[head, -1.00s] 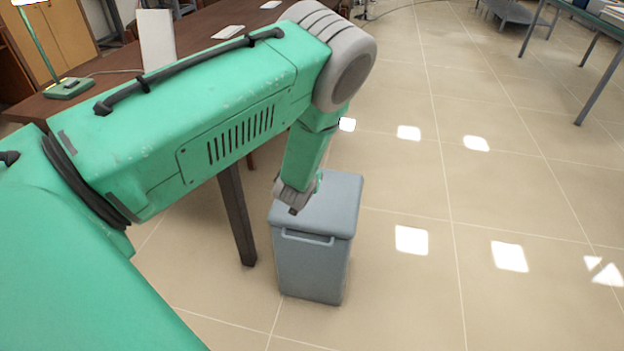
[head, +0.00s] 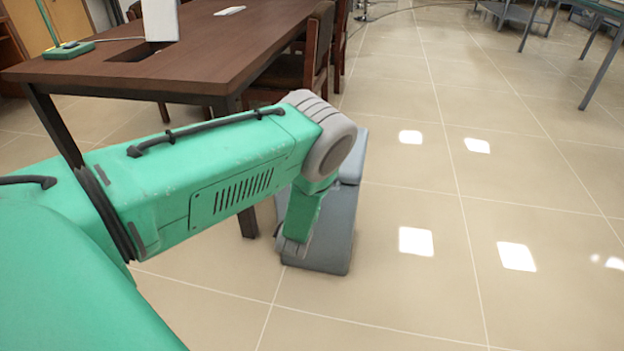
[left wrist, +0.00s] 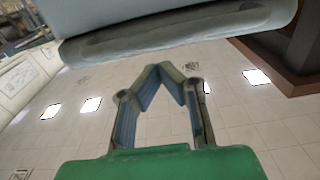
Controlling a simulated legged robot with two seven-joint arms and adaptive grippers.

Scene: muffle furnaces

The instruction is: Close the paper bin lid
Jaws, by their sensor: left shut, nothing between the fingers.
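The grey-blue paper bin (head: 332,240) stands on the floor beside the desk. My left arm hides much of its top and front. The visible right part of its lid (head: 354,150) lies down over the body, with a seam at the front edge. My left gripper (head: 292,250) hangs low before the bin's front left side; contact cannot be told. In the left wrist view its fingers (left wrist: 164,70) meet in a point with nothing between them. A grey-blue bin surface (left wrist: 180,32) with a darker band crosses above the fingertips. My right gripper is out of view.
A dark wooden desk (head: 150,72) with metal legs stands behind and left of the bin. Wooden chairs (head: 300,72) are at its right side. The tiled floor (head: 450,270) to the right and front is clear.

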